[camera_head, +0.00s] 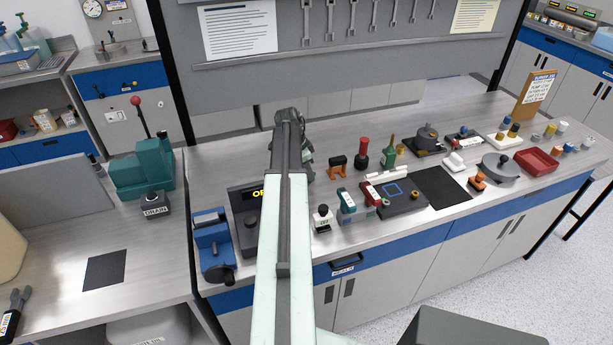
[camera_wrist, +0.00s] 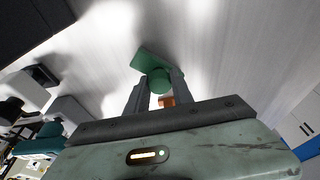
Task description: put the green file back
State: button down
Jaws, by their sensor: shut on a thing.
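My gripper (camera_wrist: 158,88) is shut on a green thing, taken as the green file (camera_wrist: 158,79). In the wrist view its round green end sits between the fingertips, with a flat green part (camera_wrist: 148,62) beyond it. Its full length does not show. In the head view my arm reaches over the bench and hides the gripper and what it holds. A separate upright green item (camera_head: 389,150) stands by a low white holder (camera_head: 386,176); I cannot tell where the file's place is.
An orange stand (camera_head: 338,165) and a red-handled item (camera_head: 362,152) stand right of my arm. A blue vise-like device (camera_head: 212,240) is at the left front. Several small items crowd the bench's middle and right. A dark mat (camera_head: 440,187) is bare.

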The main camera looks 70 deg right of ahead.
jog(key=shift+f, duration=0.2)
jog(key=c, duration=1.1)
grip_release()
jog(key=shift+r, duration=0.1)
jog(key=p+v, duration=1.1)
jog(key=v, duration=0.1)
jog(key=shift+r+p, duration=0.2)
jog(key=shift+p, duration=0.1)
jog(key=shift+s+d, duration=0.1)
